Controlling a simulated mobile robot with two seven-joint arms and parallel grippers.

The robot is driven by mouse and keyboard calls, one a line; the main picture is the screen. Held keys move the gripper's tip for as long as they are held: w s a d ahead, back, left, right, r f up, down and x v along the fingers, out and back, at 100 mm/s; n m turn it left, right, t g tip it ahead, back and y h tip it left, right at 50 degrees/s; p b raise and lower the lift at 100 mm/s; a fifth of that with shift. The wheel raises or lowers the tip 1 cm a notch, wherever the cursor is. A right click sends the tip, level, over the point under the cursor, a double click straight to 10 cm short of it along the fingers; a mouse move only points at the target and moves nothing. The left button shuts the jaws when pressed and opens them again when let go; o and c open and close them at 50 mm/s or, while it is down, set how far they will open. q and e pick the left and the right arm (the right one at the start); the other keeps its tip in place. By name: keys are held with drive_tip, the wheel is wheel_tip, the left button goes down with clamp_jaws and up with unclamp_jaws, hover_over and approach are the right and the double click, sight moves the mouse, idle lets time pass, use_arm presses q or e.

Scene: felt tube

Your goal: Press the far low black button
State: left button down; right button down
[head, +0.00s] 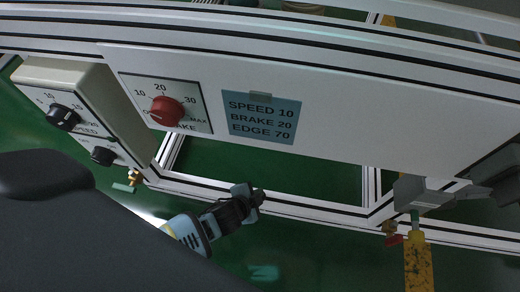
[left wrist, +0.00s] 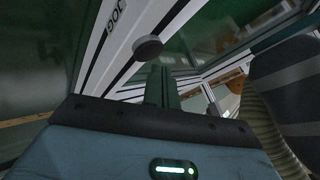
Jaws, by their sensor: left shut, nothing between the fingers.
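That button sits on a white strip marked JOG. I see a gap in the picture between fingers and button; contact cannot be told. I cannot pick out this button in the head view. My right gripper is not in view.
A beige box (head: 42,72) at left carries a black SPEED knob (head: 62,117) and a lower black knob (head: 103,156). A white panel has a red BRAKE knob (head: 167,111) and a blue card (head: 261,117). A yellow cylinder (head: 418,265) stands at right. Green floor shows below.

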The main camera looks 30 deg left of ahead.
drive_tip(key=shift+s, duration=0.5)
use_arm(q)
drive_tip(key=shift+f, duration=0.1)
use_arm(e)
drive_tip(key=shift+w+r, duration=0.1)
use_arm(q)
drive_tip(key=shift+f, duration=0.35)
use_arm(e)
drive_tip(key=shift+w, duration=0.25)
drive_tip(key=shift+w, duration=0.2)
use_arm(q)
drive_tip(key=shift+f, duration=0.15)
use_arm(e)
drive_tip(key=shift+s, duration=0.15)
